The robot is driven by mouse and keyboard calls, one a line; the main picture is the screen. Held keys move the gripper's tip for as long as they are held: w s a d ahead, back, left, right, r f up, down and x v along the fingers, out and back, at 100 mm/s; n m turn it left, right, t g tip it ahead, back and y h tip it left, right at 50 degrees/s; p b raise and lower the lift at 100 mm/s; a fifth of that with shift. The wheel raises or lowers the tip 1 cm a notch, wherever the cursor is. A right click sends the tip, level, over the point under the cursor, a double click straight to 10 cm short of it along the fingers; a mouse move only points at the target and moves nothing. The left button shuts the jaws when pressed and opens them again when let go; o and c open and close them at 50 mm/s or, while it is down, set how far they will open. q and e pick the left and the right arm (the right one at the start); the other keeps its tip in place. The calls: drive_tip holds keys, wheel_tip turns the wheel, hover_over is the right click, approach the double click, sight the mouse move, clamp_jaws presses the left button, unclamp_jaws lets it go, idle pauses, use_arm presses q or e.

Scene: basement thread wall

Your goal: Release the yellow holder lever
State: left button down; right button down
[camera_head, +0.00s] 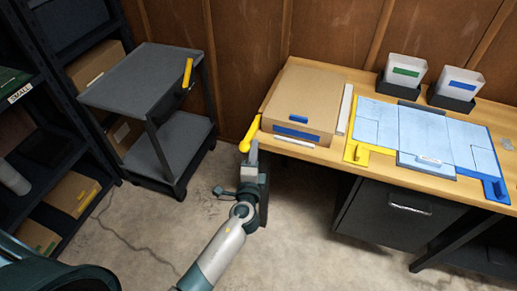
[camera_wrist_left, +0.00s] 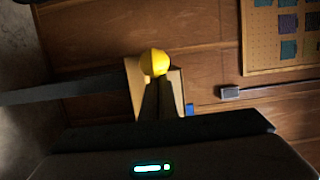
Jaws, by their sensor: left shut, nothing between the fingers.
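A yellow lever (camera_head: 250,133) sticks out at the left front corner of the wooden table (camera_head: 334,157). In the left wrist view its rounded yellow end (camera_wrist_left: 154,61) shows just beyond my fingertips. My left gripper (camera_head: 253,148) is shut and empty, right by the lever's lower end; I cannot tell whether it touches. In the left wrist view the closed fingers (camera_wrist_left: 158,90) point at the yellow end and overlap its lower edge. A yellow holder piece (camera_head: 357,154) sits at the left front corner of the light-blue board (camera_head: 385,124). My right gripper is out of view.
A cardboard box (camera_head: 303,95) lies on the table beside the lever. Two bins, green-labelled (camera_head: 405,71) and blue-labelled (camera_head: 459,84), stand at the back. A grey cart (camera_head: 140,85) with a yellow handle (camera_head: 187,73) stands left. Open floor (camera_head: 150,230) lies between shelf and table.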

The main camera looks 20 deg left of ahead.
use_arm(q)
drive_tip(key=shift+a, duration=0.15)
idle(0.3)
